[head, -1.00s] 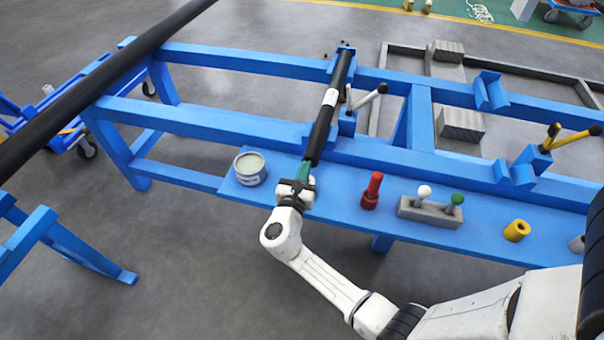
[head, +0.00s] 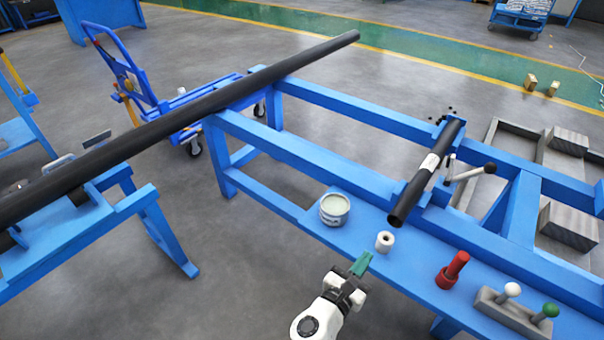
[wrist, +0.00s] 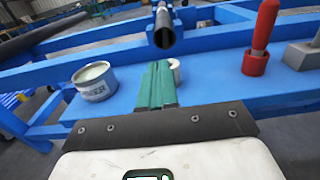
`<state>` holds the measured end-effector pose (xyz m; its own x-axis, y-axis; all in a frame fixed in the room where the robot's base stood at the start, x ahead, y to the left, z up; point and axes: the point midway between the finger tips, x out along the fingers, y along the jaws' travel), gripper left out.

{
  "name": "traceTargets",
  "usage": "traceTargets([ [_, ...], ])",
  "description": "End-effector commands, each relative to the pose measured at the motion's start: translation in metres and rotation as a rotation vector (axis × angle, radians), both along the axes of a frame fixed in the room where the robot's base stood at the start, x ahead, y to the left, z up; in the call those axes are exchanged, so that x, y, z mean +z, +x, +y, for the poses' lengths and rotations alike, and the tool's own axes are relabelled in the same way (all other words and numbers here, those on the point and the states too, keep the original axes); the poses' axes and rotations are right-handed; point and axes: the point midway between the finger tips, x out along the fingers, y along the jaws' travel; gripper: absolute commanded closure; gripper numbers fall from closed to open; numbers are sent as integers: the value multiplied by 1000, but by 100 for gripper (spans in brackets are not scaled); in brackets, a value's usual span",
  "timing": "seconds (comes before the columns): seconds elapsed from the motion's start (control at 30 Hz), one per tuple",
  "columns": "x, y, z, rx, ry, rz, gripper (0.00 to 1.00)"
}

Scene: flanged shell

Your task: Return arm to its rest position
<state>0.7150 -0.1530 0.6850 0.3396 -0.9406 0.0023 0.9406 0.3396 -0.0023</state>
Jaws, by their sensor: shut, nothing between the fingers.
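My gripper (head: 361,264) has green fingers and a white body. It is shut and empty, low in the middle of the head view, in front of the blue bench's shelf (head: 400,243). In the wrist view the green fingers (wrist: 157,84) are together and point toward the open end of a short black pipe (wrist: 164,32). The gripper is apart from the pipe and from the small white ring (head: 384,241) on the shelf. The fingers partly hide the ring in the wrist view.
A tin of pale paste (head: 334,209), a red tool (head: 453,270) and a grey block with white and green knobs (head: 515,312) stand on the shelf. A long black pipe (head: 200,118) lies across blue stands at left. Open floor (head: 240,270) lies left of my gripper.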

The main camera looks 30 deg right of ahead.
Motion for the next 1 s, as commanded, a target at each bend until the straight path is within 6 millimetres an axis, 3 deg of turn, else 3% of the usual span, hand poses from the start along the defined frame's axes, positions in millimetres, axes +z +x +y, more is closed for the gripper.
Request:
traceTargets([
  [0.17,1,-1,-1,-5,8,-8,100],
  [0.27,6,-16,-12,-61,93,-85,100],
  [0.43,14,-66,-39,-277,400,-374,100],
  [0.57,14,-105,-43,-494,669,-621,100],
  [0.77,20,-150,-15,-853,1048,-927,100],
  [1.0,49,-177,44,-1249,1392,-1102,100],
])
